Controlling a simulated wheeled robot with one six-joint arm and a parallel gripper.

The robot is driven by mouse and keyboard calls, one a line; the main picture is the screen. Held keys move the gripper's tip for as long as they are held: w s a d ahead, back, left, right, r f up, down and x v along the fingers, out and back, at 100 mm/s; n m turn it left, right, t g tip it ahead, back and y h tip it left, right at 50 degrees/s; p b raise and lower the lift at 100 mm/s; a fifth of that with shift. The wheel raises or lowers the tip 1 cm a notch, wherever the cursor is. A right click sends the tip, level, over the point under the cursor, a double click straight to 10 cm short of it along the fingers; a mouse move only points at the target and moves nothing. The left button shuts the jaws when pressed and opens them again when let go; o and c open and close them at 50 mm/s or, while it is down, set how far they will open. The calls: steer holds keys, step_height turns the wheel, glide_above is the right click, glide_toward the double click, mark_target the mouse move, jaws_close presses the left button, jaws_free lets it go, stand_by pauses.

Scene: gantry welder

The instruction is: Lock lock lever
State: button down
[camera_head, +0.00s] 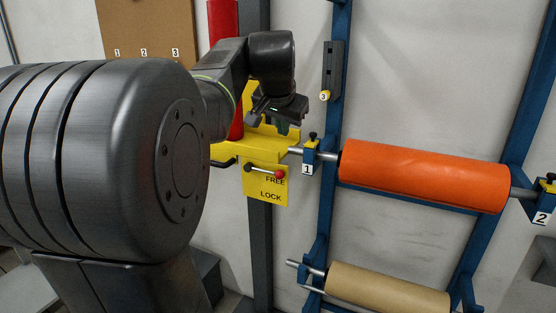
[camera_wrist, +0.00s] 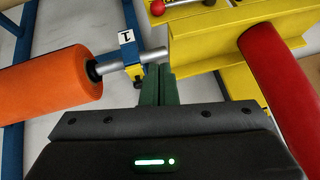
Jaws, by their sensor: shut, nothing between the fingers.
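The lock lever (camera_head: 265,171) is a short grey rod with a red ball knob on a yellow plate (camera_head: 250,187) marked FREE and LOCK. It points right and slightly down, with its knob beside the word FREE. In the wrist view the red knob (camera_wrist: 158,7) shows at the top edge, with part of the rod. My gripper (camera_head: 284,127) is above the lever, over the yellow bracket. Its green fingers (camera_wrist: 158,82) are together and empty, apart from the lever.
An orange roll (camera_head: 425,176) on a metal shaft rests in blue rack holders right of the lever. A brown roll (camera_head: 388,290) sits below. A red cylinder (camera_wrist: 280,85) stands beside the yellow bracket (camera_wrist: 225,45). A dark post (camera_head: 260,245) runs below the plate.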

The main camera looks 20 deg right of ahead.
steer(key=p, duration=0.1)
glide_above(281, 175)
steer(key=f, duration=1)
steer(key=shift+d+f, duration=0.25)
steer(key=shift+f, duration=0.1)
steer(key=shift+a+f, duration=0.2)
steer(key=shift+f, duration=0.5)
